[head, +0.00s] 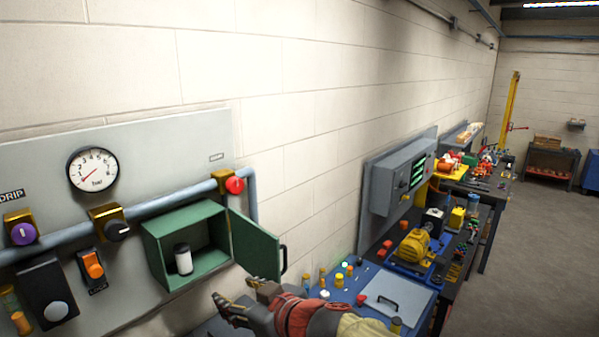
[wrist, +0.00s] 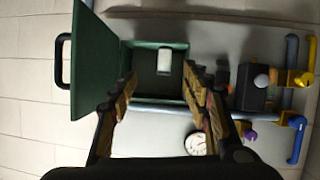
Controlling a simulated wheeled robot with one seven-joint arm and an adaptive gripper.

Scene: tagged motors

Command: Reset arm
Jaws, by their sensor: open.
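My gripper (head: 234,299) is at the bottom middle of the head view, in front of the wall panel and below the open cabinet door. In the wrist view my gripper (wrist: 161,88) shows its two fingers spread apart with nothing between them. The arm behind it (head: 305,315) reaches in from the lower right. The green cabinet (head: 153,250) stands open, with its door (head: 255,245) swung to the right. A white cylinder with a dark top (head: 183,259) stands inside; it also shows beyond my fingers in the wrist view (wrist: 164,62).
The panel carries a gauge (head: 92,170), a pipe with a red knob (head: 235,185), an orange switch (head: 93,265) and a purple knob (head: 22,234). Floor at right is clear.

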